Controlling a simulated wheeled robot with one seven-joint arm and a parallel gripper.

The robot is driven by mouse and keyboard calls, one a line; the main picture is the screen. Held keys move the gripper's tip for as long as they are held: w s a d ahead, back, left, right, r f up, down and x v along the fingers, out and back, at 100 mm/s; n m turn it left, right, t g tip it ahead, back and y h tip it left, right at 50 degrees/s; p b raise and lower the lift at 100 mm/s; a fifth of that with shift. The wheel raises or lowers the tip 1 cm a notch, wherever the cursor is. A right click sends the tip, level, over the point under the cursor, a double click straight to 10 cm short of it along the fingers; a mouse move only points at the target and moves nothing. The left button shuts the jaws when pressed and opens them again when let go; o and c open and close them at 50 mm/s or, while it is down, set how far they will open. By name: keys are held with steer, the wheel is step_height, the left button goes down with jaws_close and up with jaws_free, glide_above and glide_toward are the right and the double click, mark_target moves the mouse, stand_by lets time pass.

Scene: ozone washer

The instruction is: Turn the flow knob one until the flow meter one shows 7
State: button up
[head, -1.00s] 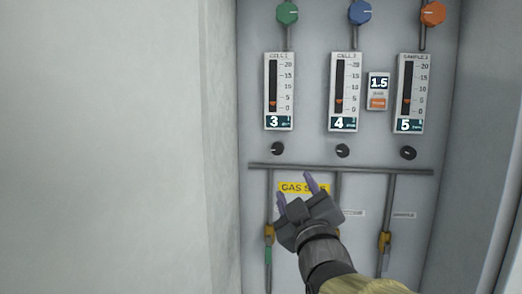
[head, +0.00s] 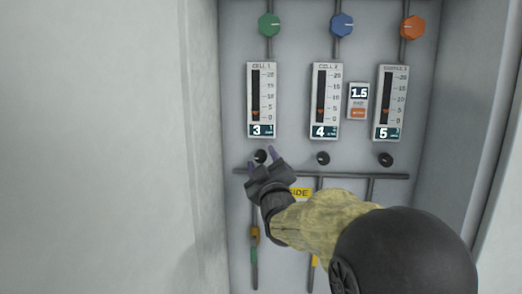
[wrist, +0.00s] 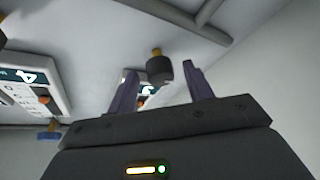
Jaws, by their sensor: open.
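Flow knob one is a small black knob (head: 260,157) below the left flow meter, labelled Cell 1 (head: 261,100), whose readout shows 3. My gripper (head: 261,155) is open at this knob, with one purple finger on each side of it in the picture. No contact is visible, and I cannot tell how deep the knob sits between the fingers. The meter is partly hidden behind the left finger there.
Two more meters, reading 4 (head: 326,101) and 5 (head: 391,103), stand to the right, with black knobs (head: 323,158) (head: 386,160) below. A horizontal pipe (head: 340,175) runs just under the knobs. A cabinet wall (head: 110,140) is close on the left.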

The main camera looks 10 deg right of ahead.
steer(key=shift+x, duration=0.85)
steer(key=c, duration=1)
steer(key=shift+o, duration=0.2)
steer(key=shift+f, duration=0.1)
steer(key=shift+f+m+b, duration=0.15)
steer(key=shift+m+b, duration=0.25)
steer(key=shift+b, duration=0.3)
